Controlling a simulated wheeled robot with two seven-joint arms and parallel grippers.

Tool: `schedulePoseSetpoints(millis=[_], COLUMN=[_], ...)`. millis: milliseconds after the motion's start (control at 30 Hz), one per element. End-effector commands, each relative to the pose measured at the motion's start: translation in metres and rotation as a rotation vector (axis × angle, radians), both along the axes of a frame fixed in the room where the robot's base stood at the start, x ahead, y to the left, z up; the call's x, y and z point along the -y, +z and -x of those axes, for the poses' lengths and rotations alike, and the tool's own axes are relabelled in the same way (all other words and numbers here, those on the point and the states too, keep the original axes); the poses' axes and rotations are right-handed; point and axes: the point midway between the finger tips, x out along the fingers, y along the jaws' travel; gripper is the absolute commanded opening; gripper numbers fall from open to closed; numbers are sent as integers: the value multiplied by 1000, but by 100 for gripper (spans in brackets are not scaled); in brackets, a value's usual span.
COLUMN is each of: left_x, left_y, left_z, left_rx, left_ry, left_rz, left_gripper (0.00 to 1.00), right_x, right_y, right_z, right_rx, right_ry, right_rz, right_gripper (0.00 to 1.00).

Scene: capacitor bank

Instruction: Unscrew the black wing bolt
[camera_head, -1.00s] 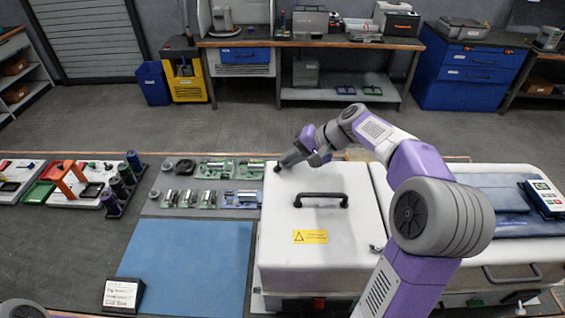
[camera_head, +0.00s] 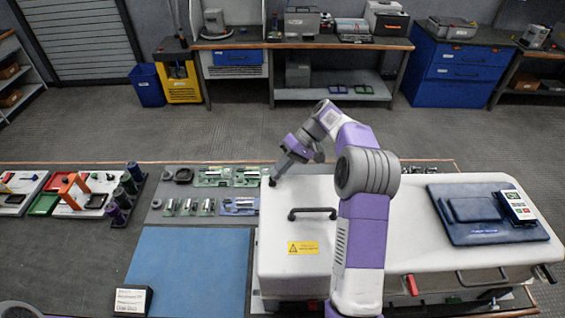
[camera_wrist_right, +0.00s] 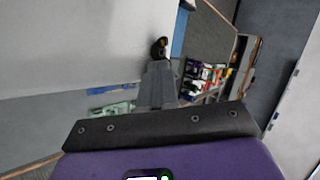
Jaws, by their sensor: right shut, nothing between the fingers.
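The black wing bolt (camera_head: 272,182) sits at the far left corner of the white box lid (camera_head: 285,268). In the right wrist view the bolt (camera_wrist_right: 158,46) is a small dark knob at the lid's corner, just beyond the fingertips. My right gripper (camera_head: 278,174) reaches down to the bolt from behind and the right. In the wrist view its fingers (camera_wrist_right: 158,68) are closed together and empty. Their tips are at or very near the bolt; I cannot tell whether they touch it. My left gripper is not in view.
The lid carries a black handle (camera_head: 313,212) and a yellow warning label (camera_head: 303,248). A blue pad (camera_head: 470,228) with a meter lies on the right.

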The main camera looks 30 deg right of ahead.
Motion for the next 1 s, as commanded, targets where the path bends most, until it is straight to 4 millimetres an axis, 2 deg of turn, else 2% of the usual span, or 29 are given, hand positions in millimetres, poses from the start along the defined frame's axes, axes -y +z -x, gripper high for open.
schedulePoseSetpoints(millis=[167, 300, 1000], left_x=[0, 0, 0], left_y=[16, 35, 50], left_z=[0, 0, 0], left_rx=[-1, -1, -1], left_ry=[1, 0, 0], left_rz=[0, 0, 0], left_gripper=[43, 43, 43], right_x=[-3, -6, -18], right_y=[1, 3, -1], right_z=[-5, -6, -15], right_rx=[-3, -1, -1], right_ry=[21, 124, 132], right_rz=[-1, -2, 0], right_gripper=[0, 0, 0])
